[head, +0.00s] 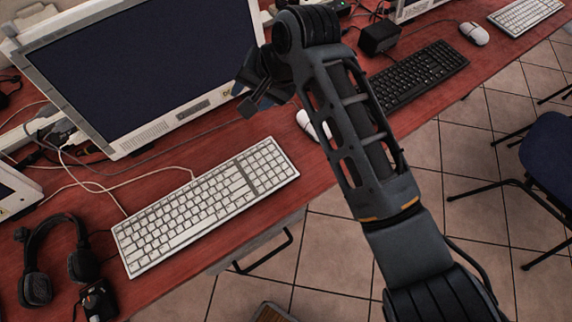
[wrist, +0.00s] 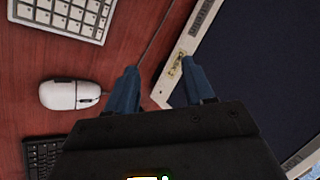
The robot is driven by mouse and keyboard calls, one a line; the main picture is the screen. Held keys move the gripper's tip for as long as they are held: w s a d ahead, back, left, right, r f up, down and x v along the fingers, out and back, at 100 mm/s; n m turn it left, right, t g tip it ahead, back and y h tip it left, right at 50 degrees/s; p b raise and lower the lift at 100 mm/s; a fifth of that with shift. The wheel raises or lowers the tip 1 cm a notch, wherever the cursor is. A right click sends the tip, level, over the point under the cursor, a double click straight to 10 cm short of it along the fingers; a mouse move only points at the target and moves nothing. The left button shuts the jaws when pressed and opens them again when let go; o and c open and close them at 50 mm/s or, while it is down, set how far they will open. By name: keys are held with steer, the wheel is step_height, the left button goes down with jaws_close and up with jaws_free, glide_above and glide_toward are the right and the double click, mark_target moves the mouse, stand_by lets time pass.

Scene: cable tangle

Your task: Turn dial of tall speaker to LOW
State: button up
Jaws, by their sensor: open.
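My gripper (head: 243,98) hangs in front of the lower right corner of the large monitor in the head view, above the desk. In the wrist view my gripper (wrist: 160,85) has its two blue fingers apart with nothing between them. Beyond them are the red desk and the corner of the monitor's pale frame.
A white keyboard (head: 208,203) lies before the monitor (head: 150,70). A white mouse (wrist: 70,94) is beside my gripper. A black keyboard (head: 418,76) and a small black box (head: 379,37) are farther right. A headset (head: 36,285) and cables lie at left.

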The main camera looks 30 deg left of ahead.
steer(key=s+d+f+m+t+y, duration=0.1)
steer(key=s+d+f, duration=0.1)
steer(key=d, duration=0.1)
steer(key=s+d+f+m+t+y, duration=0.1)
steer(key=s+d+f+t, duration=0.1)
steer(key=d+f, duration=0.1)
steer(key=s+d+f+m+t+y, duration=0.1)
steer(key=s+d+f+t, duration=0.1)
steer(key=d+f, duration=0.1)
steer(key=shift+d+y, duration=0.3)
steer(key=shift+d, duration=0.5)
steer(key=shift+s+d+f+m+t, duration=0.15)
steer(key=shift+d+m+t, duration=0.3)
steer(key=shift+d, duration=0.45)
steer(key=shift+s, duration=0.1)
